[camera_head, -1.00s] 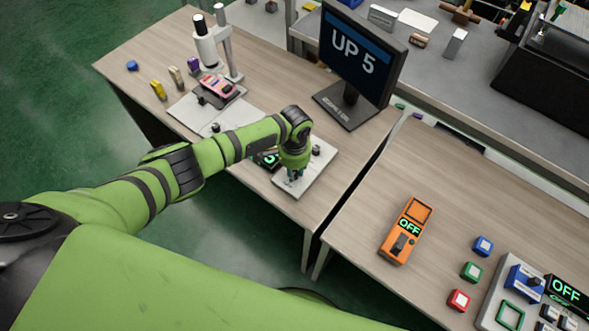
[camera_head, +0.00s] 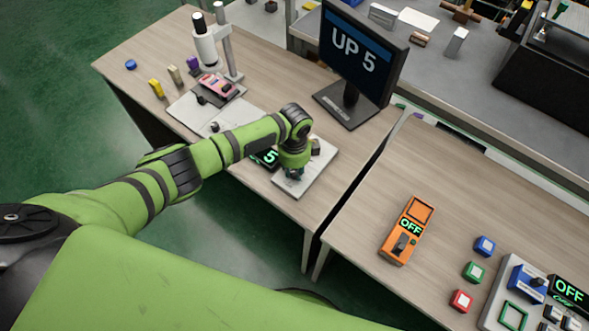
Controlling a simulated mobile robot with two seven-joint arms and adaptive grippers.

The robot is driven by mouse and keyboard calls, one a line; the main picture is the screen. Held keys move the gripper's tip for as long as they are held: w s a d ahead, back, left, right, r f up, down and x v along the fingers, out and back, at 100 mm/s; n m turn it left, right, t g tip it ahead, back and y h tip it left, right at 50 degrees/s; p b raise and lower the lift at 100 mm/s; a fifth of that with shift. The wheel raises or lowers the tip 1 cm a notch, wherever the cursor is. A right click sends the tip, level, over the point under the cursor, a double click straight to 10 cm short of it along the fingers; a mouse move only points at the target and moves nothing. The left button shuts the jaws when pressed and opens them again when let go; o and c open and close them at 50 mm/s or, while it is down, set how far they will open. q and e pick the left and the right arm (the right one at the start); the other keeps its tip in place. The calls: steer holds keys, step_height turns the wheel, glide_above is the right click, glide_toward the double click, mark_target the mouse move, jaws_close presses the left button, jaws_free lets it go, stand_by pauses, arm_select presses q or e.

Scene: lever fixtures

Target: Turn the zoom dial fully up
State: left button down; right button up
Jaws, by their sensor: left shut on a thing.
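A pale control plate (camera_head: 318,178) lies on the wooden table near its front right edge, with a small dark display (camera_head: 268,158) reading a green 5. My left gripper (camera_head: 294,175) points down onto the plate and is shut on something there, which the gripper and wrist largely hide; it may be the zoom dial. A small knob (camera_head: 315,147) stands on the plate just behind the wrist. A monitor (camera_head: 358,52) behind the plate reads "UP 5". My right gripper is not in view.
A microscope (camera_head: 212,45) stands at the back left with a pink object (camera_head: 216,84) on its base. Small coloured blocks lie left of it. A gap separates the tables.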

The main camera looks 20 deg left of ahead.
arm_select(q)
steer(key=m+b, duration=0.1)
steer(key=m, duration=0.3)
steer(key=shift+f+m, duration=0.1)
steer(key=shift+m, duration=0.2)
steer(key=m+b, duration=0.1)
steer(key=m, duration=0.3)
steer(key=shift+m, duration=0.3)
steer(key=c, duration=1.1)
jaws_free()
steer(key=shift+r, duration=0.2)
